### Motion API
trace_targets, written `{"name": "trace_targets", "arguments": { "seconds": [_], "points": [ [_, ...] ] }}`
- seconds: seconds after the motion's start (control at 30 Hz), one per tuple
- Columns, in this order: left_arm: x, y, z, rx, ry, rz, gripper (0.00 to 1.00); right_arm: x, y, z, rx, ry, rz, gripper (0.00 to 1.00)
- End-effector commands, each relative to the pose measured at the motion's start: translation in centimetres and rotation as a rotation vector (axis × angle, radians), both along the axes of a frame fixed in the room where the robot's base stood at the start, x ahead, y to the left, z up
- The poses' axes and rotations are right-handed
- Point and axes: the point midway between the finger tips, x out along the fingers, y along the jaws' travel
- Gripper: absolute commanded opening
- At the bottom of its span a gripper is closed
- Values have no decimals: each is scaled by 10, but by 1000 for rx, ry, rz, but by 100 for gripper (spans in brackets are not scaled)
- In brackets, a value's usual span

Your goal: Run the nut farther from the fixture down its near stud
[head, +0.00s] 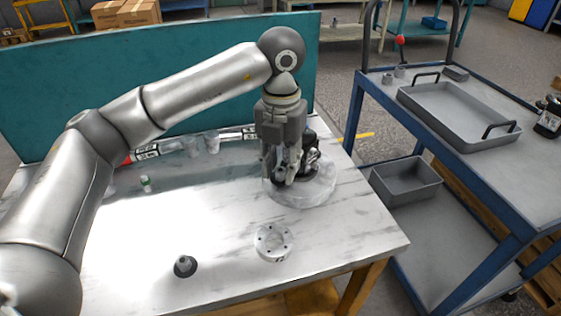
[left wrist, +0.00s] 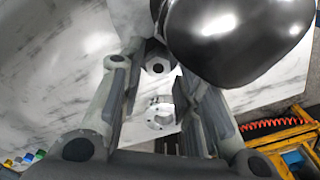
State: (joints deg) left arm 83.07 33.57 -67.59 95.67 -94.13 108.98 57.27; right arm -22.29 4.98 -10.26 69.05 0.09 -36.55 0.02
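My left gripper (head: 281,181) points down at the left side of the dark motor (head: 311,160), low over the round pale base (head: 312,192). In the left wrist view its two fingers come together around a grey six-sided nut (left wrist: 158,66) with a dark round hole. The black rounded motor body (left wrist: 235,30) is close beside the right finger. The stud under the nut is hidden, and I cannot make out the other nut. My right gripper is not in view.
A pale flange ring with holes (head: 273,242) and a dark cone-shaped part (head: 185,266) lie on the front of the marble table (head: 345,240). Small cups (head: 213,143) stand at the back. A blue cart with a grey tray (head: 455,140) is at the right.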

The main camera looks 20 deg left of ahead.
Motion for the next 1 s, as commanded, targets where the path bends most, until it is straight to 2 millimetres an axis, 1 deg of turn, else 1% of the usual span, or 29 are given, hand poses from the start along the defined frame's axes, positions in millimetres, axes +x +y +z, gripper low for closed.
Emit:
{"name": "trace_targets", "arguments": {
  "seconds": [0.13,0.87,1.0],
  "points": [
    [0,0,0,0,0,52,30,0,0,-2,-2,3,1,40],
    [5,4,0,0,-6,56,30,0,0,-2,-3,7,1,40],
    [6,4,0,0,-7,58,12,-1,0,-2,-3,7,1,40]
  ]
}}
